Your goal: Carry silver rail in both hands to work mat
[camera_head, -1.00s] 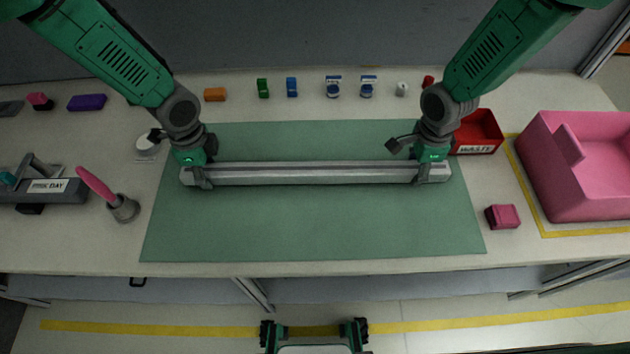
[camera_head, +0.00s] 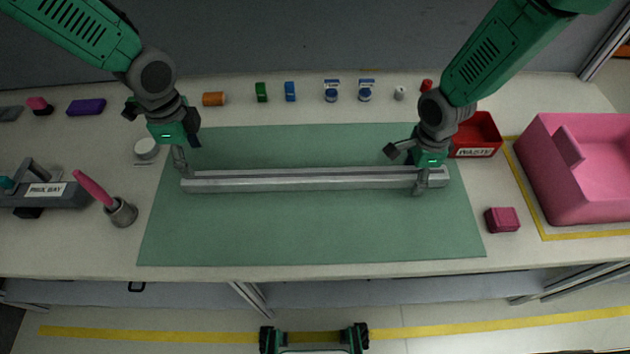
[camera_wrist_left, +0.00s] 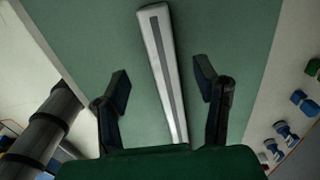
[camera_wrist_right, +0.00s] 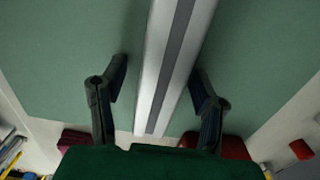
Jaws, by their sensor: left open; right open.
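The silver rail (camera_head: 310,180) lies lengthwise across the green work mat (camera_head: 310,235), with a dark groove along its top. My left gripper (camera_head: 182,165) is open above and behind the rail's left end. In the left wrist view the rail (camera_wrist_left: 162,60) runs between the spread fingers (camera_wrist_left: 162,90), apart from both. My right gripper (camera_head: 420,182) is open around the rail near its right end. In the right wrist view the rail (camera_wrist_right: 170,70) passes between its fingers (camera_wrist_right: 160,80), with a small gap at the left finger; contact at the right finger is unclear.
A red waste bin (camera_head: 476,135) stands just behind the right gripper. A pink bin (camera_head: 580,180) and a pink block (camera_head: 502,219) are at the right. A grey cup (camera_head: 121,212) with a pink-handled tool stands left of the mat. Small coloured items line the back.

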